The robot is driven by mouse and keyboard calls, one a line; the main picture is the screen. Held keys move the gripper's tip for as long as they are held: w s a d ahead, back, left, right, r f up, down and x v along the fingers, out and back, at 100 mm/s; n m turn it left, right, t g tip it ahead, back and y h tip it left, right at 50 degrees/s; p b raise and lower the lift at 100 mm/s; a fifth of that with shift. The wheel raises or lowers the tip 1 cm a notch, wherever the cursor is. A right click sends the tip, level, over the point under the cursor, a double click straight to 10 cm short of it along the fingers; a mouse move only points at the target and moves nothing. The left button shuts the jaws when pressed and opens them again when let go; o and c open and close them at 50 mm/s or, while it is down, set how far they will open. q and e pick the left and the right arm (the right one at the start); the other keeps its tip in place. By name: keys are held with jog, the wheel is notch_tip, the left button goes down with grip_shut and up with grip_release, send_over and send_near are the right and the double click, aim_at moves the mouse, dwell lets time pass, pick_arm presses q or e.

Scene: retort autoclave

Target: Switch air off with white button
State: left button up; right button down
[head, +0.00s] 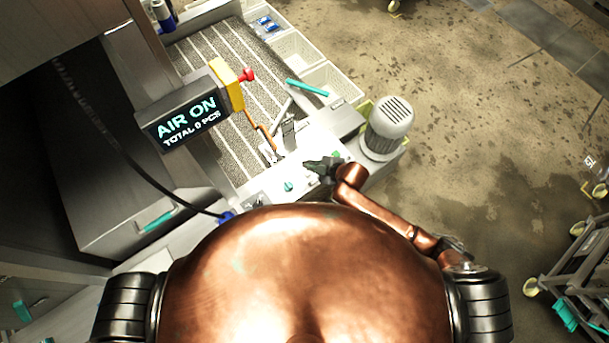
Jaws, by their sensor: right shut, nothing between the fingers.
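A dark display (187,122) on a grey housing reads "AIR ON" and "TOTAL 0 PCS". My right gripper (311,165) is shut and empty, low over a pale control panel (265,187) in front of my torso. The panel carries a teal knob (289,186) left of the gripper and a green button (336,154) just beyond it. I cannot clearly make out the white button; it may be small against the pale panel or hidden by the gripper. I cannot tell whether the gripper touches the panel. My left gripper is not in view.
A red emergency button (247,75) sits on a yellow box (227,84) beside the display. Beyond are a striped conveyor (205,60) and white bins (294,52). A grey motor (390,122) stands right of the panel. A trolley (575,265) stands far right; the floor between is open.

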aim_at(309, 174)
notch_tip(309, 174, down, 4)
jog(key=shift+r+b, duration=0.1)
jog(key=shift+b, duration=1.15)
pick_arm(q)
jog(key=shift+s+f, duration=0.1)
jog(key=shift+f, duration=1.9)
pick_arm(e)
jog(key=shift+f, duration=0.6)
jog(key=shift+f, duration=0.1)
pick_arm(q)
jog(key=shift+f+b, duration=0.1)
jog(key=shift+b, duration=0.2)
pick_arm(e)
jog(key=shift+w+f, duration=0.1)
jog(key=shift+f, duration=0.25)
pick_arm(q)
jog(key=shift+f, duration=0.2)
pick_arm(e)
jog(key=shift+f, duration=0.5)
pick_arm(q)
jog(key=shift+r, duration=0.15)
pick_arm(e)
jog(key=shift+r, duration=0.1)
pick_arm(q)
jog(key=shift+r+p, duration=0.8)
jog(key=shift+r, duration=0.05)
pick_arm(e)
jog(key=shift+r, duration=0.85)
